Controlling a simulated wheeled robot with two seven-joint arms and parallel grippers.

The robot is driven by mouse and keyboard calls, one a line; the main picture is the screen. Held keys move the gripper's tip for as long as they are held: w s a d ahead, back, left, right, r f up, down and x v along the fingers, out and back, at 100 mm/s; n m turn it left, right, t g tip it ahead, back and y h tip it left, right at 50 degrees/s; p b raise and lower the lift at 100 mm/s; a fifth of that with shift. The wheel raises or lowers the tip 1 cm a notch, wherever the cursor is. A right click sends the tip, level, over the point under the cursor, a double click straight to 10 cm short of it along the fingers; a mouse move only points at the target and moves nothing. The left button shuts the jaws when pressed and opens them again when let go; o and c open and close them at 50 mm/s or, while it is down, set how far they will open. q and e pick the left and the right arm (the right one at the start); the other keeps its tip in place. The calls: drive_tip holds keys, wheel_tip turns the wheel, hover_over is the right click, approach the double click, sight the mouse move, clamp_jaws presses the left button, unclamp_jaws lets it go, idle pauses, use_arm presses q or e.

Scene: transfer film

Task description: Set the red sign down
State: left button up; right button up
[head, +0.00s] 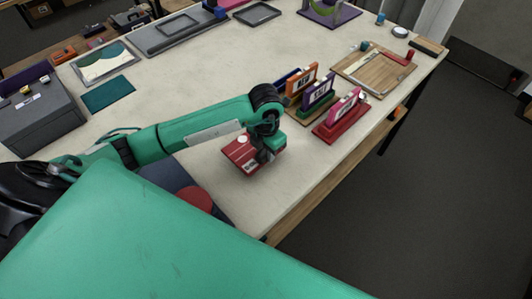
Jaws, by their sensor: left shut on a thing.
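The red sign (239,157) is a flat red piece with a white round spot and a small pale label. It is at the near part of the pale table, tilted in the picture. My left gripper (262,157) is shut on its right side. The fingers partly hide it, and I cannot tell whether its lower edge touches the table. My right gripper is not in view.
Small stands hold an orange sign (302,79), a purple sign (318,97) and a pink sign (343,107) to the right. A wooden tray (378,82) lies behind them. A grey box (38,118) stands far left. The table's middle (205,65) is clear.

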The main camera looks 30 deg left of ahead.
use_arm(q)
wheel_tip(320, 180, down, 2)
drive_tip(key=shift+f+p, duration=0.1)
drive_tip(key=shift+p, duration=0.2)
drive_tip(key=shift+f, duration=0.2)
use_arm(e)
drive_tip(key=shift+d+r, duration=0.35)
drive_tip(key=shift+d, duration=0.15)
use_arm(q)
drive_tip(key=shift+f+b, duration=0.15)
drive_tip(key=shift+b, duration=0.15)
drive_tip(key=o, duration=1)
drive_tip(key=shift+o, duration=0.2)
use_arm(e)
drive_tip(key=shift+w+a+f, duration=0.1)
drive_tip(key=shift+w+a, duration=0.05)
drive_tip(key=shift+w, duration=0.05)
